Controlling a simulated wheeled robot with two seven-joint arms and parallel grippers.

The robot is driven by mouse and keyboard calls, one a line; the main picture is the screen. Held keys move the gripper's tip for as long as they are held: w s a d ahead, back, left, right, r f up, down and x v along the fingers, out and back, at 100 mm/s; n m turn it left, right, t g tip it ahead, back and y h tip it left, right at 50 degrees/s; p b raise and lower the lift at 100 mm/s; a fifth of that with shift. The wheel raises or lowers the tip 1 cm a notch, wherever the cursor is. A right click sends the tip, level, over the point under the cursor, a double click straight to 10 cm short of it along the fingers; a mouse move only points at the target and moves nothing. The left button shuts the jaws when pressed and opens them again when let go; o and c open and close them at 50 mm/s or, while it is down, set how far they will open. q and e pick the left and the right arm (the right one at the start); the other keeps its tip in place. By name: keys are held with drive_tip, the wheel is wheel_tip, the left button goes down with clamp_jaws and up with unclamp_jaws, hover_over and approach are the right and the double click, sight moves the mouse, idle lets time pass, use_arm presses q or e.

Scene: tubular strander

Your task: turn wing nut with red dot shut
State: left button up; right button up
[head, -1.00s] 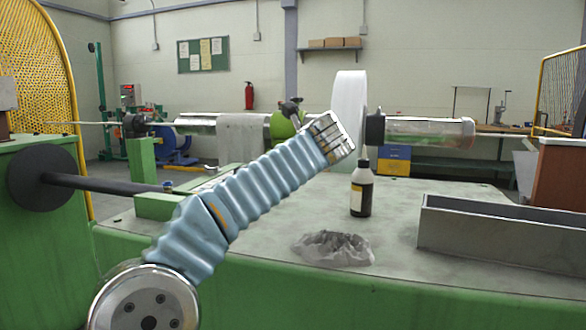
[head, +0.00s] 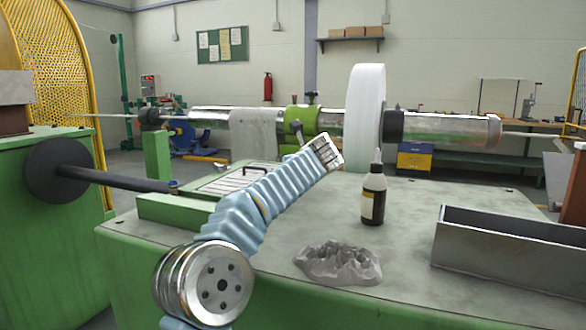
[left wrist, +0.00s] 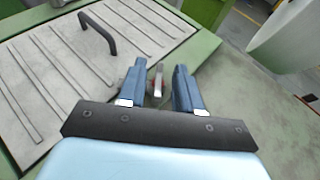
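In the left wrist view, my left gripper (left wrist: 158,74) is open, with its two blue fingers apart. A small upright metal piece, which looks like a wing of the wing nut (left wrist: 158,79), shows in the gap between them. Red shows at its base, partly hidden. I see a gap on both sides of it; whether it lies at fingertip depth I cannot tell. In the head view, my left arm reaches toward the green collar (head: 301,118) on the machine's tube. The fingers and the wing nut cannot be made out there. My right gripper is not in view.
A ribbed plate with a black handle (left wrist: 98,33) lies beside the fingers. A dark bottle (head: 373,195), a crumpled grey bag (head: 339,263) and an open metal trough (head: 510,255) stand on the green bench. A large white disc (head: 365,118) rises behind the bottle.

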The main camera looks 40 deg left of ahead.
use_arm(q)
drive_tip(key=shift+w+a+f, duration=0.25)
drive_tip(key=shift+a, duration=0.2)
clamp_jaws()
drive_tip(key=shift+m+t+h, duration=0.3)
drive_tip(key=shift+t, duration=0.1)
drive_tip(key=shift+m+t+h, duration=0.9)
drive_tip(key=shift+m+t, duration=0.2)
drive_tip(key=shift+m, duration=0.1)
drive_tip(key=shift+m+t+h, duration=1.1)
drive_tip(key=shift+m+h, duration=0.9)
drive_tip(key=shift+h, duration=0.1)
